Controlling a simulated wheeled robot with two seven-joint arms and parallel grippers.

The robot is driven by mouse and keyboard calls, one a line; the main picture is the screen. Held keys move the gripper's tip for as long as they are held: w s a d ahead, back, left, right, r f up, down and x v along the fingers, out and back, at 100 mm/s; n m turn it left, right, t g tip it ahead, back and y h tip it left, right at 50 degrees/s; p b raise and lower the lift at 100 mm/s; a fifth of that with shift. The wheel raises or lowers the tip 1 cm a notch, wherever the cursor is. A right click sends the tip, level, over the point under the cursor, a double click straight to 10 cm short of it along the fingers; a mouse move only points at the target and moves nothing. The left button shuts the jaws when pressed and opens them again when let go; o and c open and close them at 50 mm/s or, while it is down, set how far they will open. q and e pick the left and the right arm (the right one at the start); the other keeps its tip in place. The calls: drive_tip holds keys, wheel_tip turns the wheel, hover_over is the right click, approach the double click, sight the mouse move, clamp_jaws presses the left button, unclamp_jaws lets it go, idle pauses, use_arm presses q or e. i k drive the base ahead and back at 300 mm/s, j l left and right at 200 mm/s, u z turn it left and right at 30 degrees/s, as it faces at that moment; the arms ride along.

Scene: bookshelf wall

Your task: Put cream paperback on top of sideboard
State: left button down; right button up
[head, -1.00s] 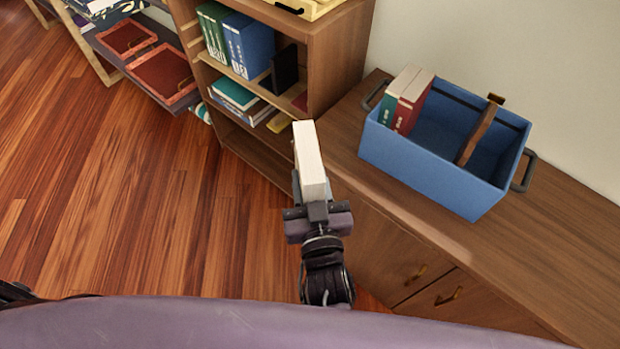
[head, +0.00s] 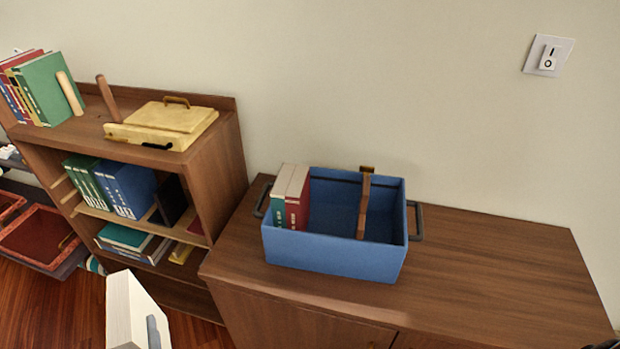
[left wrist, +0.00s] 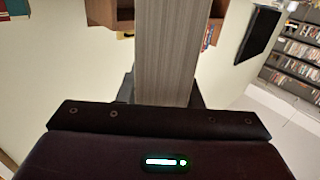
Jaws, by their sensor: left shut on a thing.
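The cream paperback (head: 122,312) is upright at the bottom left of the head view, in front of the bookshelf and left of the sideboard. My left gripper (head: 153,332) is shut on it; only a grey finger shows at the bottom edge. In the left wrist view the book's pale page block (left wrist: 170,50) stands out from between the jaws (left wrist: 165,98). The wooden sideboard (head: 500,262) is to the right, and the book is apart from it.
A blue bin (head: 335,255) with books and a brown divider stands on the sideboard's left half. The sideboard top right of the bin is bare. The bookshelf (head: 222,150) stands left of it, with a yellow box (head: 165,122) on top. A wall switch (head: 548,56) is above.

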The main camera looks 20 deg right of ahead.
sight(428, 266)
drive_tip(key=z, duration=1.15)
